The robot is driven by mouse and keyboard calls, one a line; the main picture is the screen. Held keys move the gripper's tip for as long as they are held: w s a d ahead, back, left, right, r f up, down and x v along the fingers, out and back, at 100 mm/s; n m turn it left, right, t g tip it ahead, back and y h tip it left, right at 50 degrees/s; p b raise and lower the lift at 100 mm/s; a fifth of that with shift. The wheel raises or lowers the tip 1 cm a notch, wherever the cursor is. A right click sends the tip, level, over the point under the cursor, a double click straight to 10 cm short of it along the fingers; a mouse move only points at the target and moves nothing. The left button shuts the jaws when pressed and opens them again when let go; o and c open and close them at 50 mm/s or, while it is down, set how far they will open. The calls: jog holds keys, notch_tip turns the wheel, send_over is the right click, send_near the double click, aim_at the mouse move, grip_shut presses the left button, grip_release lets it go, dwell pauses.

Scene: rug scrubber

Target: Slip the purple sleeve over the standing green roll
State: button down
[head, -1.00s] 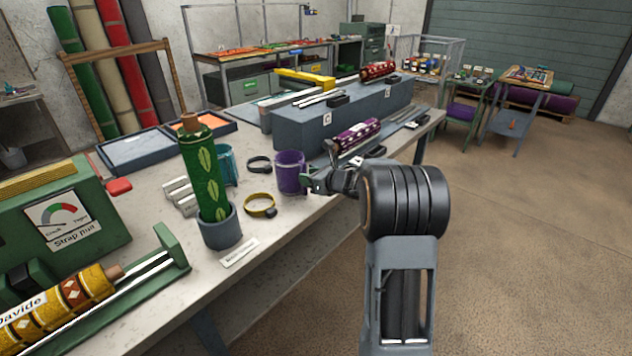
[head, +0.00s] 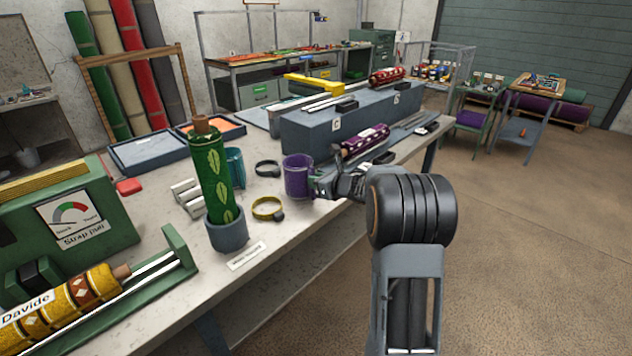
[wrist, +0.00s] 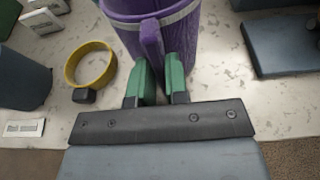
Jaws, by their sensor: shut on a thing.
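The purple sleeve (head: 298,177) is an upright open cylinder on the bench, right of the green roll; I cannot tell whether its base touches the bench. The green roll (head: 213,172), with pale leaf shapes and a brown core on top, stands upright in a grey cup (head: 227,236). My gripper (head: 318,184) is at the sleeve's right side. In the wrist view the green fingers of my gripper (wrist: 160,80) are shut on the purple tab of the sleeve (wrist: 184,30). The sleeve's base is partly hidden by my fingers.
A yellow strap ring (head: 267,209) lies between roll and sleeve, with a black one (head: 267,168) behind it. A teal cup (head: 235,165) stands behind the roll. A green machine (head: 60,215) stands left.

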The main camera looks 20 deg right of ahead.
jog(key=shift+r+p, duration=1.3)
jog(key=shift+r, duration=1.2)
